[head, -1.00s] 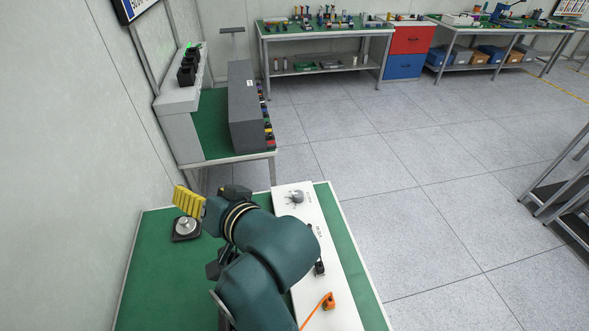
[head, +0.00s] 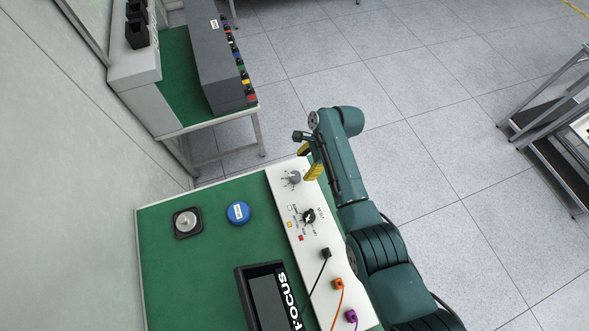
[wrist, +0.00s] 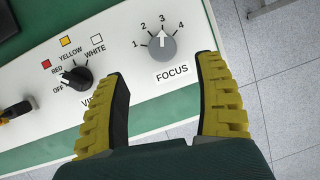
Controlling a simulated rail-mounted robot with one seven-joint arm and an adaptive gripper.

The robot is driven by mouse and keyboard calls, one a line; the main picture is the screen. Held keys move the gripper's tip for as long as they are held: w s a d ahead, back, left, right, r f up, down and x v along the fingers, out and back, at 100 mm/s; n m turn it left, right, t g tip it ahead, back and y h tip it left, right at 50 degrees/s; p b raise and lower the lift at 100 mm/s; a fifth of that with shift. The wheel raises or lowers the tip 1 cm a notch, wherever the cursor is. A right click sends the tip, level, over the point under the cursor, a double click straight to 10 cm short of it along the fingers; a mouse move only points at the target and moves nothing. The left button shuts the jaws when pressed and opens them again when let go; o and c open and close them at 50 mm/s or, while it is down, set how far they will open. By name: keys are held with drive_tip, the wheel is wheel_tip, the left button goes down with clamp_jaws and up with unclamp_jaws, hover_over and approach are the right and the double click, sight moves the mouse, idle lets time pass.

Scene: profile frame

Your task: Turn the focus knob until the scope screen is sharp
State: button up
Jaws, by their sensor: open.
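The focus knob (wrist: 162,48) is a grey dial on the white panel. Its white pointer aims near the 3 of its scale, with the FOCUS label below. It also shows in the head view (head: 292,178). The dark scope screen (head: 264,298) lies at the bottom of the head view, partly cut off. In the head view the gripper (head: 310,165) is beside the knob.
A black selector knob (wrist: 76,80) with OFF, RED, YELLOW and WHITE marks sits left of the focus knob. Cables plug into the white panel (head: 279,199). A blue disc (head: 238,213) and a dark square dial (head: 187,223) lie on the green bench (head: 215,260).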

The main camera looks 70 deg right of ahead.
sight(295, 176)
drive_tip(key=b+x, duration=0.2)
drive_tip(key=x, duration=0.7)
drive_tip(key=shift+r, duration=0.1)
drive_tip(key=c, duration=1.2)
